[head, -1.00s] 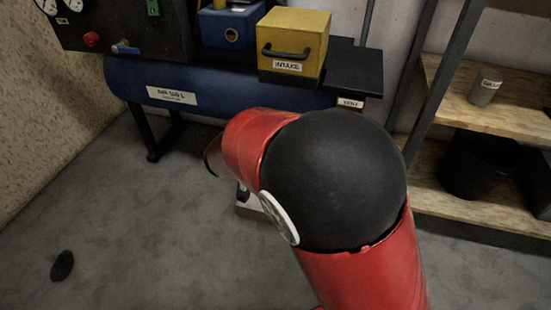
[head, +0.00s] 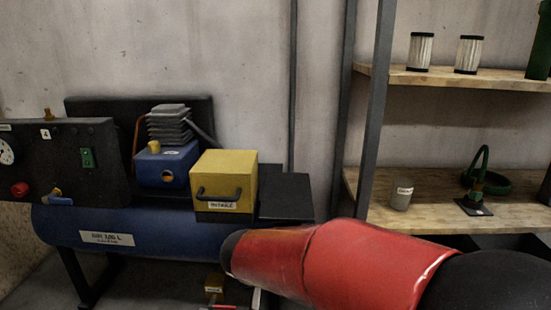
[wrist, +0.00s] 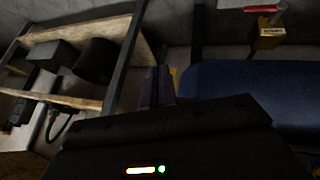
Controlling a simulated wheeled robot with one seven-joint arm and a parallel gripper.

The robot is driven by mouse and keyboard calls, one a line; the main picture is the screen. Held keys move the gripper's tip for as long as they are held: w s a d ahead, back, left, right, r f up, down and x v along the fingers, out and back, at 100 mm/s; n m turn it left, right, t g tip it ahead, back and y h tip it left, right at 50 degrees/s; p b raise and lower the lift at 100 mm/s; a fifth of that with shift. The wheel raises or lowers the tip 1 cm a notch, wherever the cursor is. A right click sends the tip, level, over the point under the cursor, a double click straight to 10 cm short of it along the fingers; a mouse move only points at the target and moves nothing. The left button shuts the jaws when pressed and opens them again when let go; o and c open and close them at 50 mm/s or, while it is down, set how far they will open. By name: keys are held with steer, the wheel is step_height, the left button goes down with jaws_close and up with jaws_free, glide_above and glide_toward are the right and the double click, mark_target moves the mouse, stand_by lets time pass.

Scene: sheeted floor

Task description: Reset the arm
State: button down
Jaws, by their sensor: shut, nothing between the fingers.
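My gripper (wrist: 158,87) shows in the wrist view as two narrow purplish fingers side by side, closed together with nothing held. It points toward the dim gap between the wooden shelf and the blue tank. In the head view my red and black arm crosses the lower right, in front of the lower part of the compressor stand and shelf. My gripper is not visible in that view.
A blue tank (head: 170,232) carries a yellow box (head: 237,170) and a blue pump (head: 165,168); the tank also shows in the wrist view (wrist: 255,92). Wooden shelves (head: 440,190) at right hold a grey cup (head: 402,195) and filters (head: 421,52). A small brass block (head: 214,283) sits low.

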steer(key=s+d+r+y+p, duration=0.1)
steer(key=s+d+r+p, duration=0.2)
steer(key=s+d+r, duration=0.4)
steer(key=s+d+r+y+p, duration=0.2)
steer(key=s+d+r+p, duration=0.2)
steer(key=s+d+r, duration=0.3)
steer(key=s, duration=0.4)
steer(key=shift+d+y, duration=0.3)
steer(key=shift+d, duration=0.05)
steer(key=shift+s+r, duration=0.1)
steer(key=shift+r, duration=0.05)
